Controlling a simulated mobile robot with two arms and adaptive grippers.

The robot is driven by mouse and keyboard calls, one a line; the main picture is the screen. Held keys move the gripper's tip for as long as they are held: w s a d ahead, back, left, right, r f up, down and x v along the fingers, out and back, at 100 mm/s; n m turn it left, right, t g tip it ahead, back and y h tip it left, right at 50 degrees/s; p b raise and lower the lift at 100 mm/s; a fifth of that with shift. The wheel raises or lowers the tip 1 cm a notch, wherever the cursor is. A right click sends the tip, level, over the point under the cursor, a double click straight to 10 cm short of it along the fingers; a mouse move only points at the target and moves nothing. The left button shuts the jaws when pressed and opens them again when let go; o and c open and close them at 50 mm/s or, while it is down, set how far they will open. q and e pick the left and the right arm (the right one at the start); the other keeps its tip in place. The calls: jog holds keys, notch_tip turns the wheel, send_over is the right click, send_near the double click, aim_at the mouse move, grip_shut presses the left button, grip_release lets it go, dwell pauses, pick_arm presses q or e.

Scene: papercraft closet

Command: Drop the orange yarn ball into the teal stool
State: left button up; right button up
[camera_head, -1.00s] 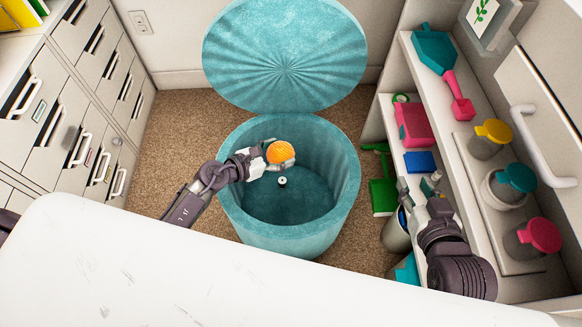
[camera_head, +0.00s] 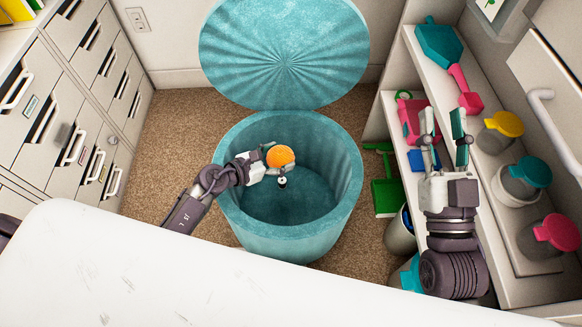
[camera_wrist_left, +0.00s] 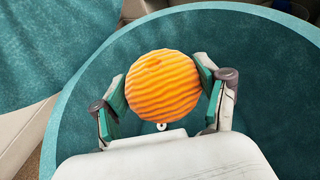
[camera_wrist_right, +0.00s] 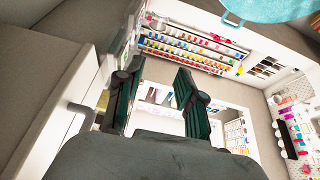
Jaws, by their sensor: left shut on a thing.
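The teal stool (camera_head: 232,225) stands open on the carpet, with its round lid (camera_head: 284,50) raised behind it. My left gripper (camera_head: 279,158) is over the stool's opening and shut on the orange yarn ball (camera_head: 281,156). In the left wrist view the ball (camera_wrist_left: 162,86) sits between the two fingers, with the teal stool interior behind it. My right gripper (camera_head: 442,125) is open and empty, fingers up, in front of the shelves at the right. The right wrist view shows its two fingers (camera_wrist_right: 152,95) apart with nothing between them.
A small black-and-white object (camera_head: 282,182) shows inside the stool. A white tabletop (camera_head: 120,270) fills the lower left. Shelves at the right hold jars with coloured lids (camera_head: 503,127) and a teal dustpan (camera_head: 438,45). A green dustpan (camera_head: 386,197) stands between stool and shelves.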

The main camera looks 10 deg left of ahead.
pick_arm(q)
jog(key=shift+f+b, duration=0.7)
jog(key=shift+f, duration=0.2)
pick_arm(e)
jog(key=s+r+t+y, duration=0.1)
jog(key=s+r+t, duration=0.3)
jog(key=r+t, duration=0.1)
jog(key=shift+s+d+r+y, duration=0.15)
jog(key=shift+s+r+y, duration=0.2)
jog(key=shift+r+y, duration=0.1)
pick_arm(q)
jog(key=o, duration=1.2)
jog(key=shift+v, duration=6.05)
